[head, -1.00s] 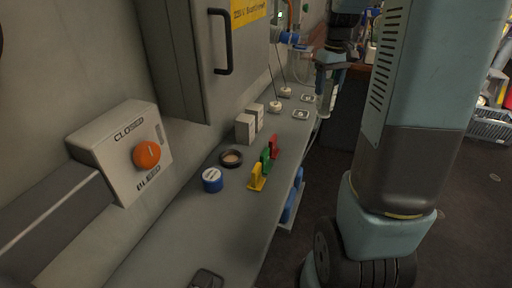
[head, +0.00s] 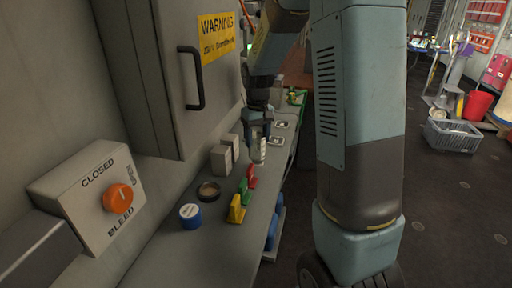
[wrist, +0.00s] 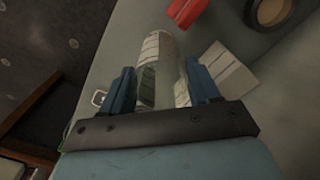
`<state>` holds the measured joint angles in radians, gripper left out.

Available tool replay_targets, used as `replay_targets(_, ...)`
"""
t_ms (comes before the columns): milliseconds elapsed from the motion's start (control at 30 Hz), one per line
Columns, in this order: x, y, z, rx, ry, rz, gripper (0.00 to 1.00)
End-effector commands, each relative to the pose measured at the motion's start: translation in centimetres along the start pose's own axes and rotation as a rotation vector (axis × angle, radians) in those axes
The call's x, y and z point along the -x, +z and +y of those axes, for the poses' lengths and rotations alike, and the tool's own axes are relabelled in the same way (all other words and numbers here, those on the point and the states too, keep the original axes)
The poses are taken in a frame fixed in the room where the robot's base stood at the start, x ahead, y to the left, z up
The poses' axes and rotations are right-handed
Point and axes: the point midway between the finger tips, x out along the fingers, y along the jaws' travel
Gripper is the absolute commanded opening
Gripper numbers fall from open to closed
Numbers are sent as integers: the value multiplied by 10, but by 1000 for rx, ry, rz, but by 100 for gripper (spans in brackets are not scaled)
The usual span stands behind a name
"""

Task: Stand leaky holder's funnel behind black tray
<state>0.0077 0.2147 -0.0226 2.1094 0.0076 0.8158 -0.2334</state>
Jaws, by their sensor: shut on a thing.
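My gripper (head: 258,132) is shut on a clear glass vessel (head: 258,153), which looks like the funnel. It hangs roughly upright over the bench, past the coloured clips. In the wrist view the vessel (wrist: 160,62) sits between the two blue fingers of my gripper (wrist: 163,85). A round black dish (head: 208,191) with a brownish inside stands on the bench, nearer than my gripper; it also shows in the wrist view (wrist: 270,10). I cannot tell whether it is the black tray. The funnel holders are not clearly visible; my arm covers part of the far bench.
Red, green and yellow clips (head: 243,196) stand along the bench edge. A blue-sided round tin (head: 190,215) and pale boxes (head: 224,156) are near the dish. Marked white plates (head: 276,141) lie farther along. A cabinet handle (head: 192,78) and orange-knobbed box (head: 118,198) project at left.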

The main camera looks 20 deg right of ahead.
Motion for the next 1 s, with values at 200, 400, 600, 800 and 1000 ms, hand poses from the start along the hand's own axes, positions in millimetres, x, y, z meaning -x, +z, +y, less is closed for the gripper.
replay_targets(200, -23, -2, -7, 0, -1, -4, 16)
replay_targets(400, -39, -3, -7, 0, -1, -1, 16)
replay_targets(600, -39, -3, -7, 0, 0, 0, 16)
replay_targets(800, -40, -3, -6, 0, 0, 0, 70)
replay_targets(1000, -40, -3, -6, 0, 0, 0, 86)
